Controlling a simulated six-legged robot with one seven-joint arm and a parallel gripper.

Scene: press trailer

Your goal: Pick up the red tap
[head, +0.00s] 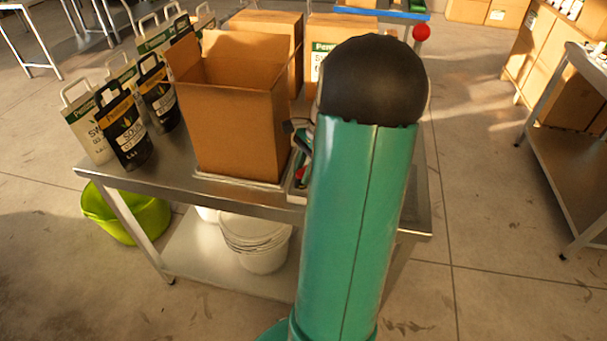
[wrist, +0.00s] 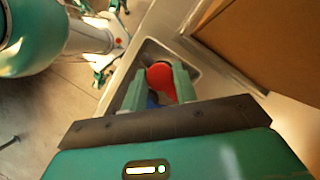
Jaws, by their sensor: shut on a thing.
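The red tap (wrist: 160,79) shows in the wrist view as a rounded red piece between the two green fingers of my gripper (wrist: 160,88). My gripper is shut on it. The tap is over or inside a small light-grey tray (wrist: 199,57); I cannot tell whether it touches the bottom. A small blue piece (wrist: 152,101) shows beside the tap, partly hidden by a finger. In the head view my green arm hides most of my gripper and the tray, and only a small red patch (head: 301,173) shows at the arm's left edge.
An open cardboard box (head: 235,125) stands on the metal table (head: 180,180), just left of my arm, and rises close beside my gripper. Several paper bags (head: 122,125) stand at the table's left. White buckets (head: 257,240) sit below. Another metal table (head: 565,160) stands right, across clear floor.

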